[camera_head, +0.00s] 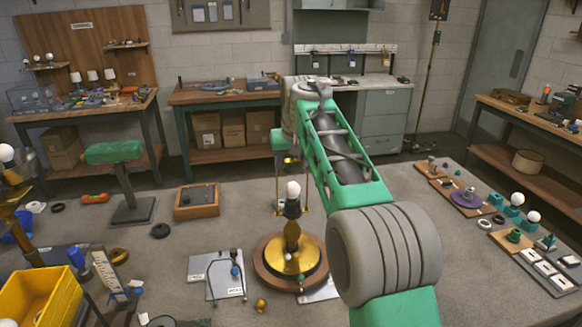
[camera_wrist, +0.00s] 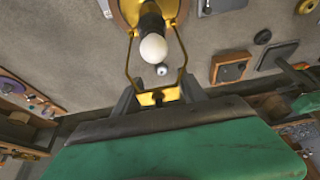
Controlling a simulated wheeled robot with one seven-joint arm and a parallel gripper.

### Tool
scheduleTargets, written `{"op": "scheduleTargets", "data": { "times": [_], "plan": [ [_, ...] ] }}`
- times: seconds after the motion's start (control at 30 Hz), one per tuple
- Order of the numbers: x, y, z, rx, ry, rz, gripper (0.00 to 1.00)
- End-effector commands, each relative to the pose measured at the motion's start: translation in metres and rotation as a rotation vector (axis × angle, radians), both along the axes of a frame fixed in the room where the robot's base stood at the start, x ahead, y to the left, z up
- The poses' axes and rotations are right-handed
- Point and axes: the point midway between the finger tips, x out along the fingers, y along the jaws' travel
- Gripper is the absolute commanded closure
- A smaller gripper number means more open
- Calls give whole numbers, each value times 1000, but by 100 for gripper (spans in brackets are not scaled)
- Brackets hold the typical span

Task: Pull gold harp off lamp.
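The lamp stands upright on the bench in the head view, with a round gold base (camera_head: 292,262), a dark socket and a white bulb (camera_head: 293,190). The gold harp (camera_head: 305,198) rises around the bulb, which also shows in the wrist view (camera_wrist: 153,47). In the wrist view the harp's top (camera_wrist: 158,97) lies between the two dark fingers of my gripper (camera_wrist: 158,90). The fingers stand apart at either side of it; whether they press on it is not clear. My arm hides most of the gripper in the head view.
A wooden box (camera_head: 197,200) and a green-topped stand (camera_head: 132,208) are left of the lamp. A grey board (camera_head: 216,276) lies close to its base. A yellow bin (camera_head: 40,297) is at front left. Trays of small parts (camera_head: 505,240) are at right. Bare bench lies behind the wooden box.

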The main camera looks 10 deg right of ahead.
Motion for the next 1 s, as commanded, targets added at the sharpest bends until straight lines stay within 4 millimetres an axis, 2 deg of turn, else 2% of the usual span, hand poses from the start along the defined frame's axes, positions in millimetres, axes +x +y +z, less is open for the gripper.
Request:
{"op": "scheduleTargets", "data": {
  "times": [0.07,0.5,0.53,1.0],
  "plan": [
    [0,0,0,0,1,0,64],
    [-1,0,-2,0,7,0,100],
    [-1,0,-3,0,8,0,62],
    [-2,0,-4,0,12,0,100]
  ]
}}
